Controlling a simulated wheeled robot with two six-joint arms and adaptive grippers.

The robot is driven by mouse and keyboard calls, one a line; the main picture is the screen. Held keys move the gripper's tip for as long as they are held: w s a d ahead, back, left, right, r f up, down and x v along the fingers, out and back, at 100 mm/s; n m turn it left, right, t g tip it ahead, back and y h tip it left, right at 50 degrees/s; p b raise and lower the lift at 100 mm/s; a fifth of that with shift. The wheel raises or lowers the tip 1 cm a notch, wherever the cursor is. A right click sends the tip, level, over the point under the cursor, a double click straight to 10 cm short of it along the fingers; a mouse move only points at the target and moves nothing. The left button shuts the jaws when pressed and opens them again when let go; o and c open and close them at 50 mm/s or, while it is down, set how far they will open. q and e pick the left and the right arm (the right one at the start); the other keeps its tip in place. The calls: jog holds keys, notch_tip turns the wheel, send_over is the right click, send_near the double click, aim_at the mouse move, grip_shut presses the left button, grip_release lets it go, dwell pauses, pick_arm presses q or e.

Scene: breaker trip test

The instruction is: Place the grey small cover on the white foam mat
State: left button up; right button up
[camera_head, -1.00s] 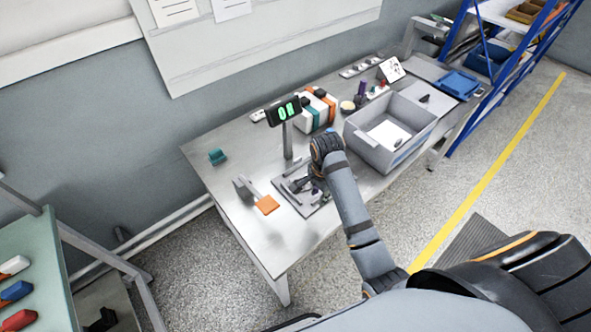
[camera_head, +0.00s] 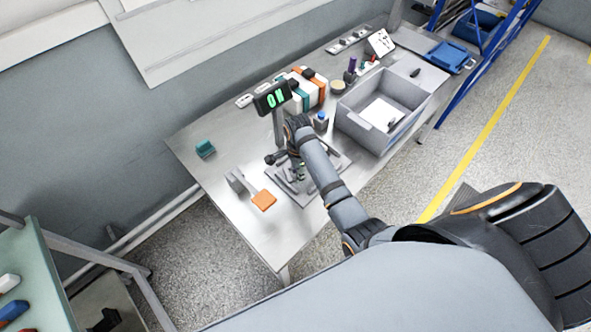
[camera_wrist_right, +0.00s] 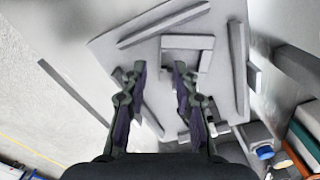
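A white foam mat (camera_head: 378,110) lies on the floor of a grey open bin (camera_head: 352,122) on the metal table. A small grey piece (camera_head: 392,125) sits at its right edge; I cannot tell whether it is the small cover. My right gripper (camera_head: 300,172) is over the grey fixture plate (camera_head: 322,186), partly hidden by its own arm. In the right wrist view, the right gripper (camera_wrist_right: 160,70) has its fingers apart with nothing held between them. A grey bracket-like block (camera_wrist_right: 187,42) lies beyond the fingertips on the plate. My left gripper is not in view.
A display on a post (camera_head: 273,97) stands behind the plate. A blue-capped bottle (camera_head: 321,122) stands between plate and bin. An orange pad (camera_head: 263,200), a teal block (camera_head: 205,148) and white-and-orange boxes (camera_head: 312,88) are on the table. The table's left part is mostly clear.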

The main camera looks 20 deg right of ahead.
notch_tip(320, 180, down, 3)
jog(key=shift+r, duration=0.15)
jog(key=c, duration=0.5)
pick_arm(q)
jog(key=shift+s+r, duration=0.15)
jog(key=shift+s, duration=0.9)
pick_arm(e)
grip_shut()
